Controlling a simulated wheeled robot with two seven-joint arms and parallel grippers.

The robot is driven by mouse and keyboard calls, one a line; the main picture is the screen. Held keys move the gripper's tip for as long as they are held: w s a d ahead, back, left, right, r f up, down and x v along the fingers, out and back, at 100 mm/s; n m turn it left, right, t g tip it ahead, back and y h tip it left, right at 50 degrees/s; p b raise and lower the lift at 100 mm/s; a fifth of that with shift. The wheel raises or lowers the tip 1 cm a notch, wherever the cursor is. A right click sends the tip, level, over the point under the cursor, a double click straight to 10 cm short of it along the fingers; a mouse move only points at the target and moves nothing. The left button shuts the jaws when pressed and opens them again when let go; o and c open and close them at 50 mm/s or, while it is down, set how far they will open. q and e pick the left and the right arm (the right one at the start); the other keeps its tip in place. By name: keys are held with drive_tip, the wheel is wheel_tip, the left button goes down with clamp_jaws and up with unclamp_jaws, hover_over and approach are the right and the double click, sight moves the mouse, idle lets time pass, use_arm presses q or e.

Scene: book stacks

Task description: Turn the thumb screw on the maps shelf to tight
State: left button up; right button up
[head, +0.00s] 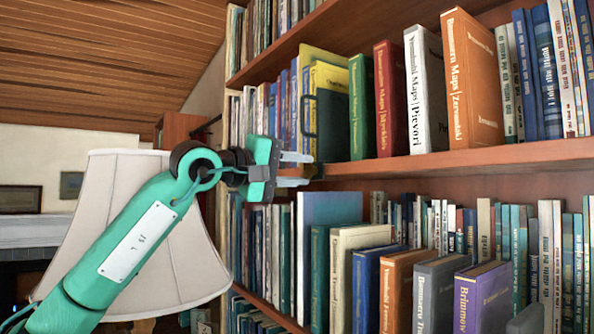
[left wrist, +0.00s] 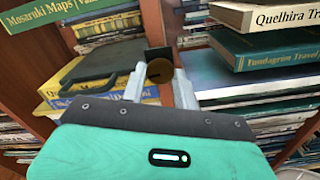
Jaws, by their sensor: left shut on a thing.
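The maps shelf (head: 470,160) runs along the middle of the head view, with map books standing on it. My left gripper (head: 298,170) is at the left end of this shelf's front edge, fingers pointing right. In the left wrist view, its two pale fingers (left wrist: 160,85) are shut on the thumb screw (left wrist: 160,70), a round brass-coloured head in front of a dark block. In the head view the fingers mostly hide the screw. I cannot read how tight it is. My right gripper is in neither view.
Map books, such as a white one (head: 425,90), stand to the right. A lampshade (head: 115,215) is behind my left arm. More books fill the shelf below.

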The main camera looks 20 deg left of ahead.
use_arm(q)
drive_tip(key=o, duration=1)
drive_tip(key=shift+f, duration=0.1)
drive_tip(key=shift+c, duration=0.2)
drive_tip(key=b+v, duration=0.5)
drive_tip(key=v, duration=0.8)
drive_tip(key=shift+s+a, duration=0.25)
drive_tip(key=shift+s, duration=0.05)
